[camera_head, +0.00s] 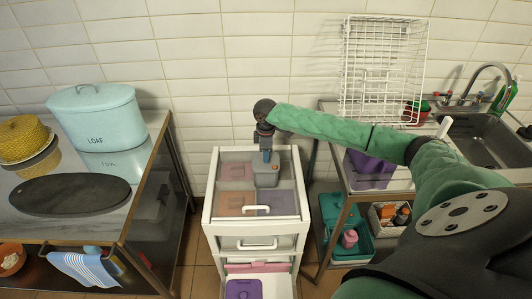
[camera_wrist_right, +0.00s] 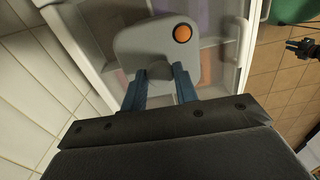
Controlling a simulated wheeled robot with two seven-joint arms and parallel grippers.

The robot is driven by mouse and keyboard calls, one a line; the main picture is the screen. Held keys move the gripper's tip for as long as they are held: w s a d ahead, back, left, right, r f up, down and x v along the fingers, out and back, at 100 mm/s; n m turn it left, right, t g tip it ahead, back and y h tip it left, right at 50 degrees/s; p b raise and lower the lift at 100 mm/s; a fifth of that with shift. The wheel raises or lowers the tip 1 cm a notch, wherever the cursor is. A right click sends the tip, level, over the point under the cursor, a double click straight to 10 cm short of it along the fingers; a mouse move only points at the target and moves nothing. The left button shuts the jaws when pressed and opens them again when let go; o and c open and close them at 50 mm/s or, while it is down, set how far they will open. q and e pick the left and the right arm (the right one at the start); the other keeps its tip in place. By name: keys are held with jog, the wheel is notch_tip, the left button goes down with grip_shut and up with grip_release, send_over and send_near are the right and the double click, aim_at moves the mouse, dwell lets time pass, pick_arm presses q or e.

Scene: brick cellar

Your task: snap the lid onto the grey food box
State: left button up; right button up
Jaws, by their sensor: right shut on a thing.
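My right gripper (camera_head: 265,157) reaches over the white trolley (camera_head: 213,210) from the right, pointing down. Its blue fingers (camera_wrist_right: 160,88) are shut on a grey rounded piece with an orange round spot (camera_wrist_right: 150,45), which looks like the lid. In the head view this grey piece (camera_head: 266,177) is just below the fingers, over the trolley's clear top; I cannot tell whether it touches anything. Another grey shape (camera_head: 235,172) shows beside it, perhaps the food box, but I cannot tell. A small black part (camera_wrist_right: 300,48) at the right wrist view's edge looks like my left gripper; its opening is unclear.
A steel table at left holds a pale blue loaf bin (camera_head: 95,115), a dark oval board (camera_head: 70,195) and a yellow woven pot (camera_head: 22,138). A white wire rack (camera_head: 383,70) and a sink (camera_head: 490,135) stand at right. A white wall closes the back.

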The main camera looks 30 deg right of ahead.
jog(key=shift+r+p, duration=0.1)
jog(key=shift+p, duration=0.75)
dwell(0.8)
jog(key=shift+f+p, duration=0.3)
jog(key=shift+p, duration=0.6)
dwell(1.5)
jog(key=o, duration=1.5)
jog(key=shift+r+p, duration=3.25)
jog(key=shift+r, duration=0.25)
